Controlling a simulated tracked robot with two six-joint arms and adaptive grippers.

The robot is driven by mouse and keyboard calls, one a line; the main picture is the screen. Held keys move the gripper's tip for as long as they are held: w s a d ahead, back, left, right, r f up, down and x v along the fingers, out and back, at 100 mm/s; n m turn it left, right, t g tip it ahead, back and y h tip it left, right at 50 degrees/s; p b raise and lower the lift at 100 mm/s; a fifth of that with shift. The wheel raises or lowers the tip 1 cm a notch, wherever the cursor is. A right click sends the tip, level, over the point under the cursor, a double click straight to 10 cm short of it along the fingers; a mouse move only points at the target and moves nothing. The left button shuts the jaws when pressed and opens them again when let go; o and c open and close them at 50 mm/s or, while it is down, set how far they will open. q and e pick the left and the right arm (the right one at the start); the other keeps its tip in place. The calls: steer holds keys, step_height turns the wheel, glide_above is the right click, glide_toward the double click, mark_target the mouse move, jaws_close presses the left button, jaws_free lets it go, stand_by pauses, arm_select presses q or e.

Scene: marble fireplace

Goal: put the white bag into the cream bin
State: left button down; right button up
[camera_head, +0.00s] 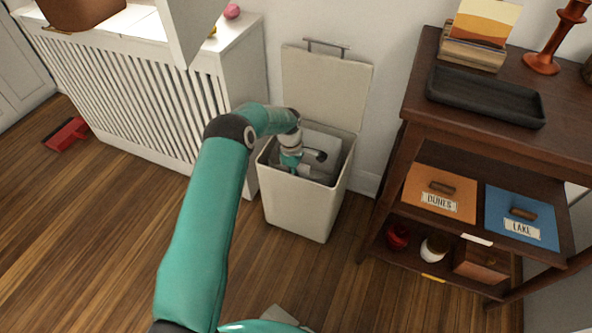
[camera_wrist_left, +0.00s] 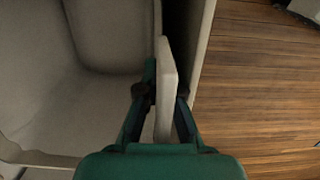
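The cream bin (camera_head: 300,208) stands on the floor with its lid raised against the wall. My left arm reaches down into its mouth, with the left gripper (camera_head: 305,159) inside. A pale panel, which I take for the white bag (camera_head: 322,142), shows in the bin beside the gripper. In the left wrist view the left gripper (camera_wrist_left: 163,100) has its fingers on both sides of a thin pale edge of the bag (camera_wrist_left: 166,75). The bin's rim (camera_wrist_left: 206,45) runs to the right of it, with a dark gap between. The bag's lower part is hidden. My right gripper is out of view.
A white radiator cover (camera_head: 130,100) stands left of the bin. A dark wooden shelf unit (camera_head: 392,185) with a black tray (camera_head: 485,97) and labelled drawers stands to the right. A red object (camera_head: 67,134) lies at the far left. The wooden floor in front is mostly clear.

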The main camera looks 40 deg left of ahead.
arm_select(q)
steer(key=c, duration=1.8)
jaws_free()
steer(key=shift+s+d+f, duration=0.15)
steer(key=shift+s+f, duration=0.05)
steer(key=shift+s, duration=0.45)
steer(key=o, duration=0.5)
steer(key=shift+r, duration=0.15)
steer(key=shift+o, duration=0.3)
steer(key=r, duration=0.4)
steer(key=a+r, duration=0.1)
steer(key=r, duration=0.3)
steer(key=w+r, duration=0.1)
steer(key=r, duration=0.3)
steer(key=shift+a, duration=0.35)
